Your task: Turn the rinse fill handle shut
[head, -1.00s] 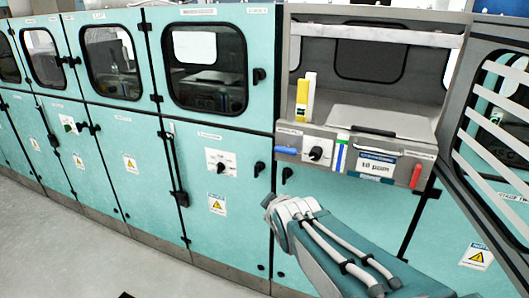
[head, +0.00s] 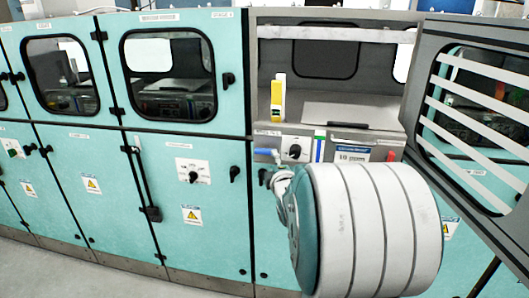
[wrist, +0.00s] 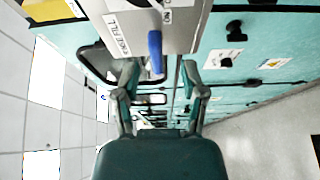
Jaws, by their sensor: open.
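The rinse fill handle is a blue lever (head: 265,152) at the left end of the grey control panel (head: 338,133) in the head view. In the wrist view the blue handle (wrist: 155,50) stands out from the panel edge beside a white "rinse fill" label (wrist: 118,35). My gripper (wrist: 160,70) is open, with one finger on each side of the handle's free end in that view. I cannot tell how deep the handle sits between the fingers. No contact shows. In the head view my arm hides most of the gripper.
A black rotary knob (head: 295,152) sits right of the handle. A red handle (head: 391,156) is at the panel's right end. A yellow and white object (head: 278,97) stands above the panel. The slatted door (head: 470,100) stands open at right. Teal cabinets extend left.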

